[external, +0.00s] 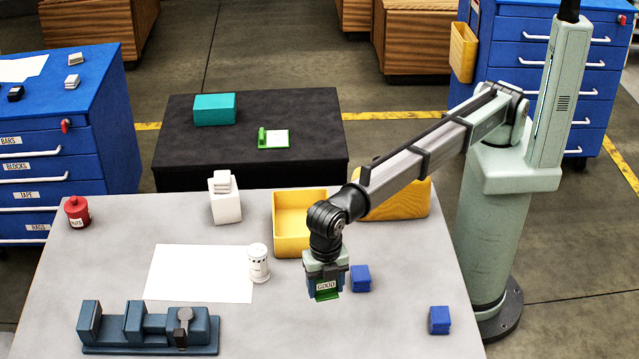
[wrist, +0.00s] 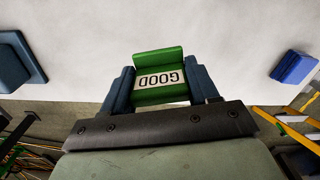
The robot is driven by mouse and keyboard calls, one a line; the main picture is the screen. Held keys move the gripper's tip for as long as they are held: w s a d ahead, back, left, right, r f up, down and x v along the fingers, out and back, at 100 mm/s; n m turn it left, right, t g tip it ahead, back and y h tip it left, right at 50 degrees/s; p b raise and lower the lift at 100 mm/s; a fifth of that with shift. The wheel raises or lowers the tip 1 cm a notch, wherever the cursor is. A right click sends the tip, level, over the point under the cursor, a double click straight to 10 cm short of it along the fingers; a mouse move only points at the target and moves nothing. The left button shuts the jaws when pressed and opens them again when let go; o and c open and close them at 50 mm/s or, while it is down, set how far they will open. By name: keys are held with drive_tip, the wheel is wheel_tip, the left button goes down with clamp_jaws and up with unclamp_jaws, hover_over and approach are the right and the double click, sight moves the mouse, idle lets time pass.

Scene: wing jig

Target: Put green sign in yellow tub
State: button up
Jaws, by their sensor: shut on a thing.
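The green sign (external: 327,291) has a white label reading "GOOD". My gripper (external: 326,284) is shut on it, over the grey table in front of the yellow tub. In the wrist view the sign (wrist: 159,78) sits between the two blue fingers of my gripper (wrist: 162,90), its label upside down. The yellow tub (external: 290,245) stands on the table behind and left of my gripper, with its open top facing up. A second yellow container (external: 405,205) stands to the right of it, partly hidden by my arm.
Two blue blocks (external: 360,278) (external: 439,320) lie right of my gripper. A white cylinder (external: 258,262) stands at the edge of a white sheet (external: 195,273). A blue vise (external: 150,329) is at front left. A white box (external: 225,199) stands left of the tub. The front middle of the table is clear.

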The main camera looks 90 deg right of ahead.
drive_tip(key=w+d+m, duration=0.1)
drive_tip(key=w+d, duration=0.1)
drive_tip(key=d, duration=0.6)
drive_tip(key=w+d, duration=0.2)
drive_tip(key=d, duration=0.7)
drive_tip(key=m, duration=0.1)
approach(302, 225)
drive_tip(key=shift+f, duration=3.15)
drive_tip(key=o, duration=1.1)
drive_tip(key=shift+f, duration=0.15)
drive_tip(key=shift+c, duration=0.2)
wheel_tip(302, 225, up, 12)
drive_tip(key=shift+r, duration=0.2)
